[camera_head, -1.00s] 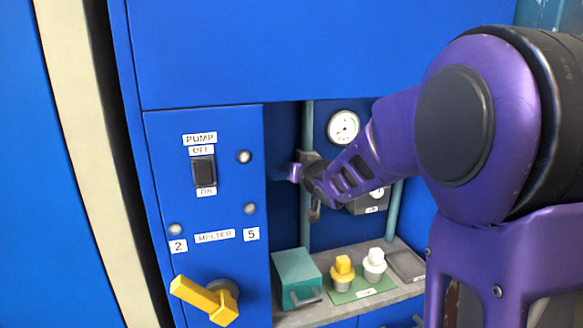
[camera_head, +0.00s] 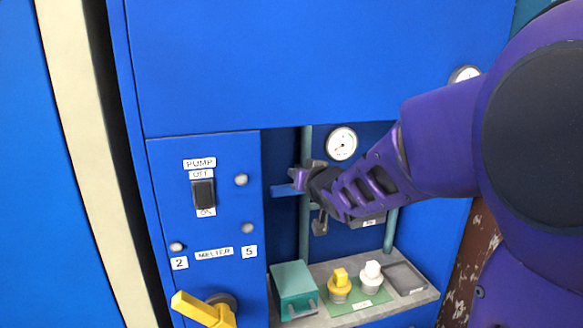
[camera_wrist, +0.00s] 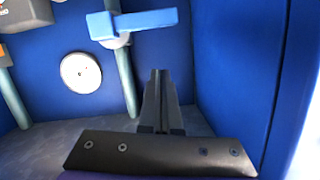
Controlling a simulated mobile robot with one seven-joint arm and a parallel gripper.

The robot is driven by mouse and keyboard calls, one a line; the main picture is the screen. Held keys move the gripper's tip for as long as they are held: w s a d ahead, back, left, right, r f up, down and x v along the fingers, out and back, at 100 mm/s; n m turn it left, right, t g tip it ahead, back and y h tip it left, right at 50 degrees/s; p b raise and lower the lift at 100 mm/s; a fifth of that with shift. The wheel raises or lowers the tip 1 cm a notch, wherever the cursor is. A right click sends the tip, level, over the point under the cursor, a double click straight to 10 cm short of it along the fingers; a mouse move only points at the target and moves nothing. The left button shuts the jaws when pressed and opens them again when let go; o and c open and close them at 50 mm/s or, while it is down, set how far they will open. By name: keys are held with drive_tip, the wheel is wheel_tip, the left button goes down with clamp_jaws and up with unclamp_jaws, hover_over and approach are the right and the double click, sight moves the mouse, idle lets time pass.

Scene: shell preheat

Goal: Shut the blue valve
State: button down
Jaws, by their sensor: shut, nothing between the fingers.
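The blue valve shows as a blue lever (camera_head: 283,190) lying about level across a vertical teal pipe in the recess, its free end to the left. In the wrist view the blue lever (camera_wrist: 147,21) runs level from the pipe to the right, above my fingers in the picture. My gripper (camera_head: 298,178) is in the recess close to the lever and partly covers its pipe end. In the wrist view my gripper (camera_wrist: 159,72) has its fingers together and empty, with a visible gap in the picture to the lever. I cannot tell whether it touches the lever.
A round gauge (camera_head: 342,143) is on the back wall. The pump panel (camera_head: 228,280) with a yellow handle (camera_head: 203,309) borders the recess at left. The ledge (camera_head: 345,313) below holds a teal box (camera_head: 293,287), a yellow knob (camera_head: 340,286) and a white knob (camera_head: 371,276).

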drive_tip(key=p+v, duration=0.1)
drive_tip(key=v, duration=0.3)
drive_tip(key=shift+a, duration=0.1)
